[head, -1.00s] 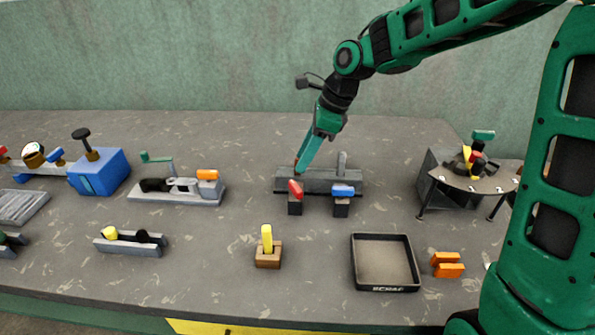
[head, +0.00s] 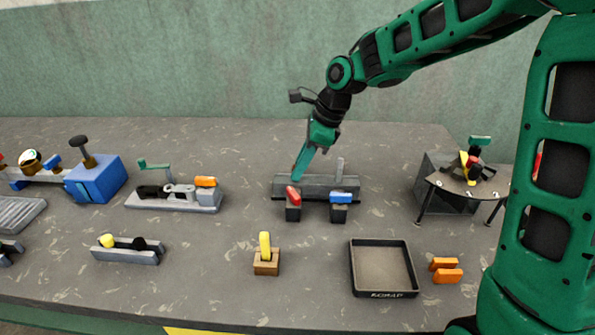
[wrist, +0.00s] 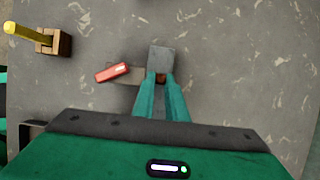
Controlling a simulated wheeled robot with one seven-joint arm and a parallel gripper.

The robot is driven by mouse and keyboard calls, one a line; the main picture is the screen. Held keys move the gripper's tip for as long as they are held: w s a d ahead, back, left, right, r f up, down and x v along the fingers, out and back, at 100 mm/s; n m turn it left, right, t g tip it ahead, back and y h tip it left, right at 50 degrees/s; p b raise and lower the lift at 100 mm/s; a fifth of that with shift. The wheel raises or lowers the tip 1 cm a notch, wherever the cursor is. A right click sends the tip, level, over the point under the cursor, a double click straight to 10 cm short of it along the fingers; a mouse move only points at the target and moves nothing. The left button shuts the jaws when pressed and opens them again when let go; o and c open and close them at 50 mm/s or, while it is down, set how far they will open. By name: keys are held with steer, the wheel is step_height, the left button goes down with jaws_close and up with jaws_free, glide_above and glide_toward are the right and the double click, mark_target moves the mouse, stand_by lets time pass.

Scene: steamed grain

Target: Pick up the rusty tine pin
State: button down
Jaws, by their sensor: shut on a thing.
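My gripper (head: 296,175) reaches down to the left end of a dark grey slotted block (head: 318,186). In the wrist view, the teal fingertips (wrist: 160,80) are close together on a small rusty brown piece (wrist: 160,77), which I take as the rusty tine pin. It sits right against the end of the grey block (wrist: 161,58). Most of the pin is hidden between the fingers, so I cannot tell whether it is clear of the block. A grey upright peg (head: 340,170) stands at the block's right end.
A red-topped stand (head: 293,198) and a blue-topped stand (head: 339,203) are just in front of the block. A yellow peg in a wooden base (head: 265,255), an empty black tray (head: 384,294) and orange pieces (head: 446,271) lie nearer. The bench behind the block is clear.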

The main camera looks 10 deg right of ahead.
step_height(320, 180, up, 28)
stand_by(1.0)
stand_by(0.5)
